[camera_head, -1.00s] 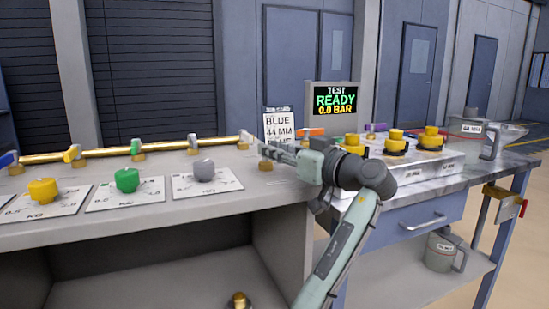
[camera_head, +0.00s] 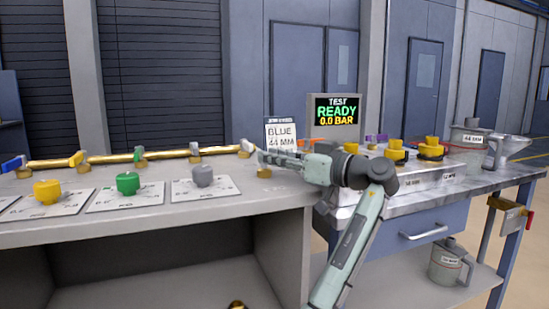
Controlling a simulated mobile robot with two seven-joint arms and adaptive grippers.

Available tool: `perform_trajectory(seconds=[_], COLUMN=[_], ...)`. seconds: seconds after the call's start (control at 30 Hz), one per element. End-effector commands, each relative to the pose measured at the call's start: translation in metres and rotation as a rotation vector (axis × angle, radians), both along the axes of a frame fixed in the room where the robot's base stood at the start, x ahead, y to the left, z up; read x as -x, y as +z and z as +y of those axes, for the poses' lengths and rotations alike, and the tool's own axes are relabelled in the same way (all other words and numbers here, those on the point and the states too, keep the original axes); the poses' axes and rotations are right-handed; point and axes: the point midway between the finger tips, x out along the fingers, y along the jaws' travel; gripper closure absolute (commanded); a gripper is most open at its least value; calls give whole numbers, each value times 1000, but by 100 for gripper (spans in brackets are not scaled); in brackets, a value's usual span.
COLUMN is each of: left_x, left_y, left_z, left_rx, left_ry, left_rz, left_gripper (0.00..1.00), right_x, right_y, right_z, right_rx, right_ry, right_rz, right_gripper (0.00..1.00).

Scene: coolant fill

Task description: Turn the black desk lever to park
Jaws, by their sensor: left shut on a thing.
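My left gripper (camera_head: 263,158) reaches in from the right, its fingers pointing left at the right end of the grey desk (camera_head: 140,234). My right gripper is not in view.
A brass pipe (camera_head: 110,158) with coloured levers runs along the desk's back. Yellow (camera_head: 46,192), green (camera_head: 128,183) and grey (camera_head: 202,176) knobs stand in front. A "BLUE 44 MM" card (camera_head: 281,133) and a "READY 0.0 BAR" screen (camera_head: 336,110) stand behind my arm.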

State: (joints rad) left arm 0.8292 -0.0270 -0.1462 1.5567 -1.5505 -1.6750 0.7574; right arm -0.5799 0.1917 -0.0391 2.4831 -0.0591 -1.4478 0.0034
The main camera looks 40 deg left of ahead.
Motion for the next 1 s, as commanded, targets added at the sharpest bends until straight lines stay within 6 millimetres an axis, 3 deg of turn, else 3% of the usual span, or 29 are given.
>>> perform_trajectory(seconds=[0.27, 0.3, 0.4, 0.77, 1.0], left_x=[0, 0, 0, 0, 3], left_y=[1, 1, 1, 0, 0], left_z=[0, 0, 0, -7, -52], left_rx=[0, 0, 0, 0, 2], left_ry=[0, 0, 0, -2, -4], left_rz=[-1, -1, -1, 0, -1], left_gripper=[100, 77, 68, 68, 68], right_x=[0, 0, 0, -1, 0], right_y=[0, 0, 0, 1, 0], right_z=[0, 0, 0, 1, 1], right_rx=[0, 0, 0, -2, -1], right_ry=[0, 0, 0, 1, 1], right_rz=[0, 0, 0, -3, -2], right_gripper=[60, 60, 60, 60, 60])
